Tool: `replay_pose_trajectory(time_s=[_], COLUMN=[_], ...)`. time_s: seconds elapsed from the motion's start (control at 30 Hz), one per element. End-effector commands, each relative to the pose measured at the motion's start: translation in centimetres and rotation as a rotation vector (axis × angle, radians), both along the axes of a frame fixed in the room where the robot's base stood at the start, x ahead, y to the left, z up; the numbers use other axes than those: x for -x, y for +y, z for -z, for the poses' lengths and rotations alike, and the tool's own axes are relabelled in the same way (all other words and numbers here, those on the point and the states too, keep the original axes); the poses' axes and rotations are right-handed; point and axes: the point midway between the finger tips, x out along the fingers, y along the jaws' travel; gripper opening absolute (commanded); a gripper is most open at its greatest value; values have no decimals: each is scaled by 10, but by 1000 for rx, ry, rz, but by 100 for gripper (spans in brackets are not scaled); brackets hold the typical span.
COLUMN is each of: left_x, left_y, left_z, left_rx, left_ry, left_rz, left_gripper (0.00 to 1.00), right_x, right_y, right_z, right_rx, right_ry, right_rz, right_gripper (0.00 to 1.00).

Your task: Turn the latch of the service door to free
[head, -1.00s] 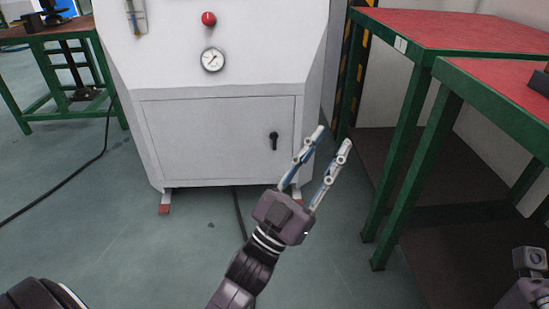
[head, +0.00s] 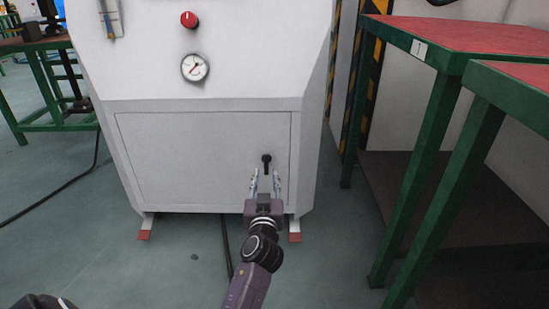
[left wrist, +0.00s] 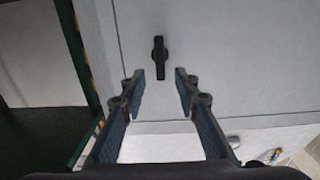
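The service door (head: 195,165) is a white panel low on the white cabinet and is closed. Its black latch (head: 266,162) sits near the door's right edge, with its handle hanging straight down. In the left wrist view the latch (left wrist: 161,57) stands upright in the picture, just beyond the fingertips. My left gripper (head: 265,175) is open and points at the latch from just below it in the head view. In the left wrist view its two fingers (left wrist: 158,78) are apart with nothing between them; the latch appears beyond the gap. My right gripper is not in view.
A round gauge (head: 195,68) and a red knob (head: 189,19) are on the cabinet above the door. Green-framed tables with red tops (head: 455,40) stand close on the right. A black cable (head: 60,190) lies on the floor at left.

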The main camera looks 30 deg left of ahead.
Motion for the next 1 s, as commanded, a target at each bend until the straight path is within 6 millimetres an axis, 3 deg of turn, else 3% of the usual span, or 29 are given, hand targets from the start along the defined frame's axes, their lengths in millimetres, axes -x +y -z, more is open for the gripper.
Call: replay_pose_trajectory(time_s=[0.6, 0.97, 1.0], left_x=[-62, -66, -66], left_y=[39, 42, 42], left_z=[1, 1, 1], left_rx=[0, 1, 1], left_ry=[1, 2, 1], left_rz=[-3, -3, -3], left_gripper=[29, 29, 25], right_x=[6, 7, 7], right_y=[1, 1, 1], right_z=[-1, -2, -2], right_rx=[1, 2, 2], right_ry=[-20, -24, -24], right_rz=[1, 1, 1], right_gripper=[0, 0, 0])
